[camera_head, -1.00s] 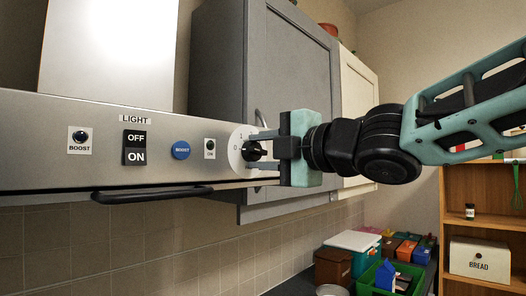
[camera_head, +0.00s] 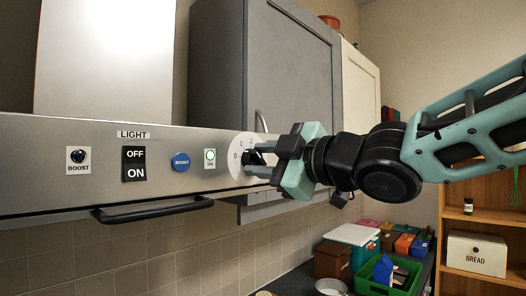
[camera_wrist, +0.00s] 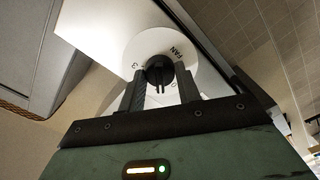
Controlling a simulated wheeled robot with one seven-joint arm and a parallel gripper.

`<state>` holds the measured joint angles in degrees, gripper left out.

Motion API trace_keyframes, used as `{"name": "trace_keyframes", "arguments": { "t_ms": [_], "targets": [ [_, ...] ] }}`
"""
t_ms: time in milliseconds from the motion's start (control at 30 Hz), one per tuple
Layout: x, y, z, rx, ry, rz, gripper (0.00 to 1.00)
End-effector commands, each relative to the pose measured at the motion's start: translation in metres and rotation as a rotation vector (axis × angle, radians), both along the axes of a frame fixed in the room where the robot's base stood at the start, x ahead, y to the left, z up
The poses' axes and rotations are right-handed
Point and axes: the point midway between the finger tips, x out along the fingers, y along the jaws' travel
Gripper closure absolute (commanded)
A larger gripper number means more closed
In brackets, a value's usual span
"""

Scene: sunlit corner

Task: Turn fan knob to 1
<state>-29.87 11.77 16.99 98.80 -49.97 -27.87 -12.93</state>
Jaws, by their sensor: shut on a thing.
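The black fan knob (camera_head: 255,158) sits on a white round dial plate (camera_head: 235,163) at the right end of the steel hood panel. In the head view the marks 0, 1 and 2 show on the plate's left and upper edge. My gripper (camera_head: 259,160) is tilted and shut on the knob, partly hiding it. In the wrist view the knob (camera_wrist: 158,69) lies between the two fingers of my gripper (camera_wrist: 160,88), and FAN and 3 are readable on the dial. I cannot tell which number the knob points to.
A black handle bar (camera_head: 150,208) juts out below. A grey cabinet (camera_head: 290,80) stands close behind my gripper.

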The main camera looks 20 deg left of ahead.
Motion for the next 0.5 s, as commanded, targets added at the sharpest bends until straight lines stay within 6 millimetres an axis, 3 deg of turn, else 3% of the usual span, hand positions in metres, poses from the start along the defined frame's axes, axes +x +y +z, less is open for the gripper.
{"name": "trace_keyframes", "arguments": {
  "t_ms": [500],
  "targets": [
    [0.0005, -0.0002, -0.0017, 0.067, 0.171, -0.001, 0.90]
  ]
}}
